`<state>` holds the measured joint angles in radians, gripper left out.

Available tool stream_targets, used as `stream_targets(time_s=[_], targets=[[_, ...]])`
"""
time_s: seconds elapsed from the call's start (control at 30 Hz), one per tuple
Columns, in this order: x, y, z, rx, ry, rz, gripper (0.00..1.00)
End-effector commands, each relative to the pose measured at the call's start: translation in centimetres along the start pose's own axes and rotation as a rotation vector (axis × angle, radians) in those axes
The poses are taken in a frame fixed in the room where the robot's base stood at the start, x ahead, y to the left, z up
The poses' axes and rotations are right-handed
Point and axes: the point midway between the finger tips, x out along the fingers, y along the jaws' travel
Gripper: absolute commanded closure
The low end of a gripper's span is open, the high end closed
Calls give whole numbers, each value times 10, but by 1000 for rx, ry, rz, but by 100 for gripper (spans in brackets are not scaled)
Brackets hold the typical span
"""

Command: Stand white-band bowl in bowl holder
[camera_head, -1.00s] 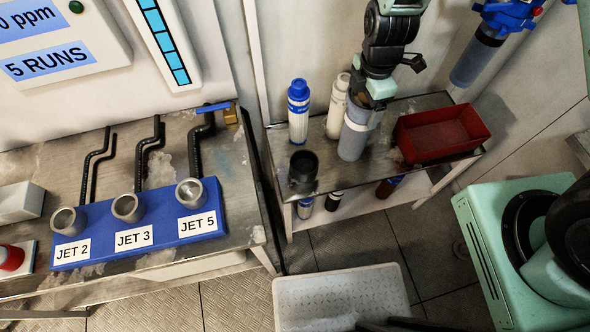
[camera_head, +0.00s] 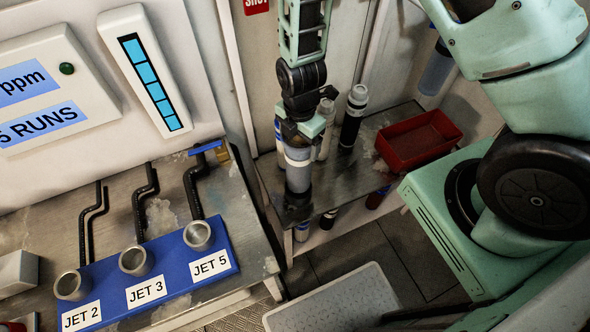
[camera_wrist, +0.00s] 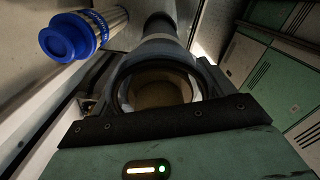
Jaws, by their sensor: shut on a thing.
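The white-band bowl (camera_head: 298,176) is a clear grey cylinder with a white band near its top. My gripper (camera_head: 299,140) is shut on its upper end and holds it upright. The black bowl holder (camera_head: 297,208) is at the front left corner of the steel side bench. The bowl's lower end lines up with the holder's mouth; I cannot tell whether it is inside or just above. In the wrist view I look down into the open bowl (camera_wrist: 158,88) between my fingers; the holder is hidden there.
A blue-capped cartridge (camera_wrist: 85,35) stands close to the bowl. A white bottle (camera_head: 325,128) and a black bottle (camera_head: 353,118) stand behind. A red tray (camera_head: 418,140) is on the bench's right. The blue jet block (camera_head: 150,278) is on the left bench.

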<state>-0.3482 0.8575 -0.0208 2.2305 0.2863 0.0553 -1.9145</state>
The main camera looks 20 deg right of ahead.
Motion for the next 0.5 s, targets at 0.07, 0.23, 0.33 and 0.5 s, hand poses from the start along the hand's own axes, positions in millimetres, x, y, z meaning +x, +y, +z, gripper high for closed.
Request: stream_targets(time_s=[0.07,0.23,0.33,0.5], targets=[[19,0,0,1,0,1,70],[30,0,0,1,0,1,70],[33,0,0,0,0,1,70],[51,0,0,1,0,0,70]])
